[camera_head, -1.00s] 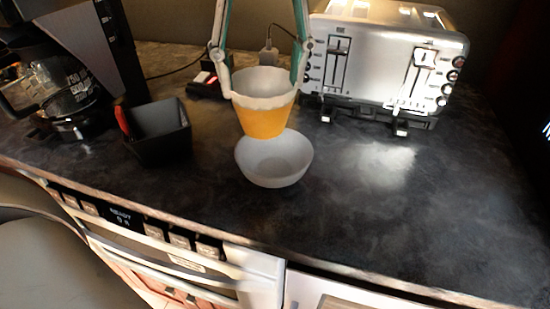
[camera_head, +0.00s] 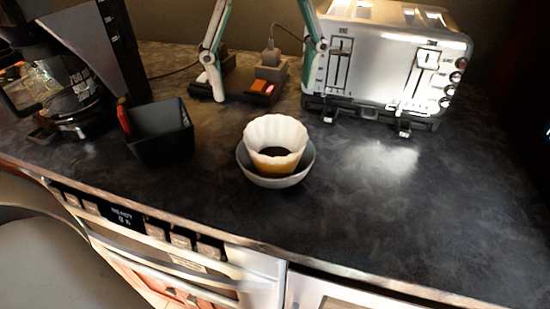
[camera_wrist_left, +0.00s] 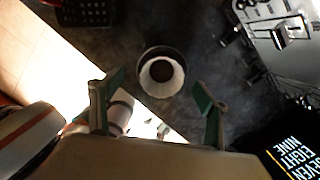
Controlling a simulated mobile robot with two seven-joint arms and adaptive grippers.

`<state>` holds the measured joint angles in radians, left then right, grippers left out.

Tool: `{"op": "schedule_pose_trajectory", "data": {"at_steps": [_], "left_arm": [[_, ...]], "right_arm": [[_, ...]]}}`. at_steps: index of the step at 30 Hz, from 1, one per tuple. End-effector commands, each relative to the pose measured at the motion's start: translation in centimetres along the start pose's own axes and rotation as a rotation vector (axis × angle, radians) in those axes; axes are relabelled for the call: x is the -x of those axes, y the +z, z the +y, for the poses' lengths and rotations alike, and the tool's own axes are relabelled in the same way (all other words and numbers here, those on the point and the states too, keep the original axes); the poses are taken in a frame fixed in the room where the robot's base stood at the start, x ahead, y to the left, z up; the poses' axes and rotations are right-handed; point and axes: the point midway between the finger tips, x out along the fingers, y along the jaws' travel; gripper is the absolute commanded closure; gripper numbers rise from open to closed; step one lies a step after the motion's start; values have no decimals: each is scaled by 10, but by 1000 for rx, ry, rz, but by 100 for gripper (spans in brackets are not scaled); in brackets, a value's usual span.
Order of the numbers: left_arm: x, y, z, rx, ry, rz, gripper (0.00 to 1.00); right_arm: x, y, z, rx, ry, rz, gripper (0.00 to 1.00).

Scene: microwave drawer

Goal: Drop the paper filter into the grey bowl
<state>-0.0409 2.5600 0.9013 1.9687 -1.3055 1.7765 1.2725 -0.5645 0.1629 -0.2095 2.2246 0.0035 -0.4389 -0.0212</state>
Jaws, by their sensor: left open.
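The paper filter (camera_head: 275,133), white and fluted with an orange-yellow lower part, sits inside the grey bowl (camera_head: 260,178) on the dark counter. Its upper part stands above the bowl's rim. In the left wrist view the filter (camera_wrist_left: 150,82) shows from above with a dark middle, inside the bowl's rim (camera_wrist_left: 160,49). My left gripper (camera_head: 262,80) is open and empty, its fingers spread wide above and behind the bowl, apart from the filter. In the left wrist view its fingers (camera_wrist_left: 158,105) stand either side. My right gripper is not in view.
A black box (camera_head: 160,135) with a red item stands left of the bowl. A coffee maker (camera_head: 75,60) is at the far left and a silver toaster (camera_head: 390,60) at the back right. A power strip (camera_head: 240,85) lies behind. The right counter is clear.

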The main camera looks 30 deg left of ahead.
Motion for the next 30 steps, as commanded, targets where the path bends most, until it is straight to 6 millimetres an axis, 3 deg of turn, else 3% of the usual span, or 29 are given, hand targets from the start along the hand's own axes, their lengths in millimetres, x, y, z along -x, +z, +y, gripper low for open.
{"op": "schedule_pose_trajectory", "data": {"at_steps": [16,21,30], "left_arm": [[95,0,-1,1,-4,4,24],[109,0,0,-2,-2,0,24],[116,0,0,0,-3,0,24]], "right_arm": [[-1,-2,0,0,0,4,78],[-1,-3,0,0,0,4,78],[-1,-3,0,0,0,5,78]]}}
